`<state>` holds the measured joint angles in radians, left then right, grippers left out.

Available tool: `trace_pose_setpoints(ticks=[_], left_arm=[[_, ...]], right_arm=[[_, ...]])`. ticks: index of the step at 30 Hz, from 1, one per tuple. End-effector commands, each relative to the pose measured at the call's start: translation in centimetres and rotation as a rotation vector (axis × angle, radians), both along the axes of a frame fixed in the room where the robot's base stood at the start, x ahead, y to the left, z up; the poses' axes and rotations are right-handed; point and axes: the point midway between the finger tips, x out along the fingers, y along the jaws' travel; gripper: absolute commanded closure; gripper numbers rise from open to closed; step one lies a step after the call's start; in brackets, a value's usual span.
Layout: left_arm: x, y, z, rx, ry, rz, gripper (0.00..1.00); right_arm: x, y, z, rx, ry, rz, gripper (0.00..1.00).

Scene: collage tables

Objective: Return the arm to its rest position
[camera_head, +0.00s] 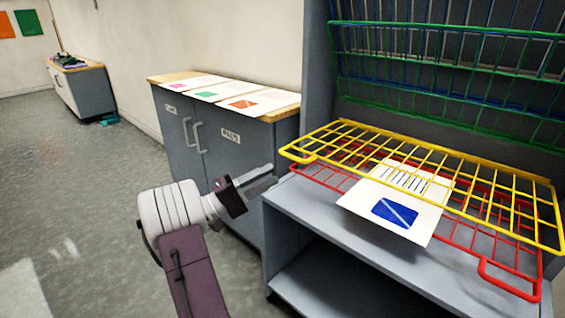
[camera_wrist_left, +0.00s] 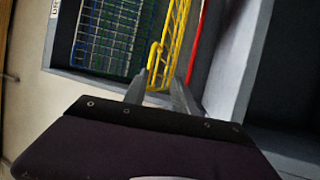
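My left gripper (camera_head: 264,178) is in the middle of the head view, in front of the grey cabinet and left of the drying rack. Its two fingers are apart with nothing between them. In the left wrist view the fingers (camera_wrist_left: 160,88) also stand apart, with the yellow shelf behind them. A white sheet with a blue print (camera_head: 395,213) lies on the red wire shelf (camera_head: 510,278), partly under the yellow wire shelf (camera_head: 460,160). The gripper is clear of the sheet. My right gripper is in neither view.
Green and blue wire shelves (camera_head: 450,65) are folded up at the back of the rack. The grey cabinet (camera_head: 240,155) has several printed sheets on its wooden top. A farther cabinet (camera_head: 80,88) stands at the back left. The floor (camera_head: 60,180) at left is open.

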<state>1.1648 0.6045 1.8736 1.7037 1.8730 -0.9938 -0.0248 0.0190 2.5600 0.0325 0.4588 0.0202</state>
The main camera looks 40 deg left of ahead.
Motion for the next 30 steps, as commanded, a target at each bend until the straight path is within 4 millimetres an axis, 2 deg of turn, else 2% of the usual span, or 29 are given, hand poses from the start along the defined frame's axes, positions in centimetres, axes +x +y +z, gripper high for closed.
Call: trace_pose_setpoints(ticks=[1, 6, 23, 26, 29, 30], left_arm=[[-0.8, 0.5, 0.1, -0.003, 0.001, 0.003, 0.68], [-2.2, 1.1, -0.6, 0.002, -0.002, 0.0, 0.68], [-2.2, 1.0, -0.7, 0.003, -0.004, -0.006, 0.68], [-0.7, -1.3, 0.5, 0.012, -0.008, -0.073, 0.68], [1.9, -7.6, 4.0, 0.058, -0.032, -0.23, 0.68], [2.6, -11.0, 5.4, 0.074, -0.038, -0.313, 0.68]], right_arm=[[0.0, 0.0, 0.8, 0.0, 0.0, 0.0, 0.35], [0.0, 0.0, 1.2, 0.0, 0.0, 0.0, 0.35], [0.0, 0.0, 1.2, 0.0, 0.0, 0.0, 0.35], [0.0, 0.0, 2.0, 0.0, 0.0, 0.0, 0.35], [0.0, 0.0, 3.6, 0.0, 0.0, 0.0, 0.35], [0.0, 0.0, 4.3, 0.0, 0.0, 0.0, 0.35]])
